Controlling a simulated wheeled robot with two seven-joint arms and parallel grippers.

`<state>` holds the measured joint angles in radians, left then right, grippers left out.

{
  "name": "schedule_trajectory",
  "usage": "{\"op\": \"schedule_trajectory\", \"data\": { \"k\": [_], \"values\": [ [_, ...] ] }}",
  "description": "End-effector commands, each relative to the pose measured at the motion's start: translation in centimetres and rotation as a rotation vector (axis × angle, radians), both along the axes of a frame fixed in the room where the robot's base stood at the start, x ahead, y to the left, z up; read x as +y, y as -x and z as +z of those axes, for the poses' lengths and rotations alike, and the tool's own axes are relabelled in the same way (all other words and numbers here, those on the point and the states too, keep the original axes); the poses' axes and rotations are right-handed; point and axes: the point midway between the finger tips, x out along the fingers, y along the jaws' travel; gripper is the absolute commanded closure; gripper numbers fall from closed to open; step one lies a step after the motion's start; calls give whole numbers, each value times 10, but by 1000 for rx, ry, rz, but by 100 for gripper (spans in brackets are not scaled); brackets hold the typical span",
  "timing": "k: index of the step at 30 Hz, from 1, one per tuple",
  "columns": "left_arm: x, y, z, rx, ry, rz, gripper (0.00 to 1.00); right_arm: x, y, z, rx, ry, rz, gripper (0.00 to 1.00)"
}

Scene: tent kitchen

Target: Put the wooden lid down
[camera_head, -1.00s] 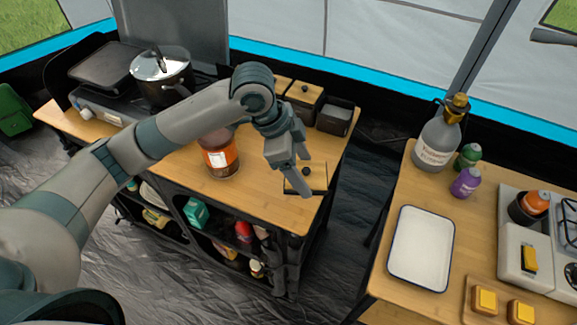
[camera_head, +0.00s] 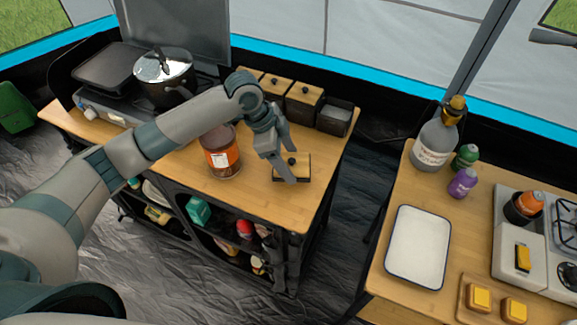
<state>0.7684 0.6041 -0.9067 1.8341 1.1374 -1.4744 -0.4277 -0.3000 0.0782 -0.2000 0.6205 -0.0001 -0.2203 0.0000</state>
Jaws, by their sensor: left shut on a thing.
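The wooden lid (camera_head: 303,171) is a small square light-wood plate with dark edges and a dark knob. It is over the right part of the left wooden counter (camera_head: 262,203), level or nearly so. My left gripper (camera_head: 290,164) comes down from the upper left and is shut on the lid, at or near its knob; the fingers hide part of it. I cannot tell whether the lid touches the counter. An open dark box (camera_head: 335,117) with pale contents stands at the back. My right gripper is not in view.
Boxes with wooden lids (camera_head: 304,98) stand beside the open box. A brown jar (camera_head: 222,155) stands just left of my gripper. A pot (camera_head: 163,80) is on the stove at the back left. Counter right of the lid is clear. A white tray (camera_head: 418,247) lies on the right table.

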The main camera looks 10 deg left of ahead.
Motion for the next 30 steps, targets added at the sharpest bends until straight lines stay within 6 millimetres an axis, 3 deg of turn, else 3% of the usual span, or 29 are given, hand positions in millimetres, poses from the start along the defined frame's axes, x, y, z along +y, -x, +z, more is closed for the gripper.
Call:
{"op": "schedule_trajectory", "data": {
  "k": [9, 21, 22, 23, 24, 30],
  "values": [
    [0, 1, -32, 2, 0, -1, 54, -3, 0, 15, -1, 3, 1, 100],
    [0, 1, -37, 1, 0, 0, 54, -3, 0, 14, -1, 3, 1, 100],
    [0, 1, -36, 1, 0, -1, 25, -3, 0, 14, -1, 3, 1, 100],
    [0, 1, -36, 1, 0, -1, 18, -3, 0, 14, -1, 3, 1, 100],
    [0, 1, -36, 1, 0, -1, 13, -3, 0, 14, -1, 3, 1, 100],
    [0, 1, -36, 1, 0, -1, 13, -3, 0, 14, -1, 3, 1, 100]
  ]
}}
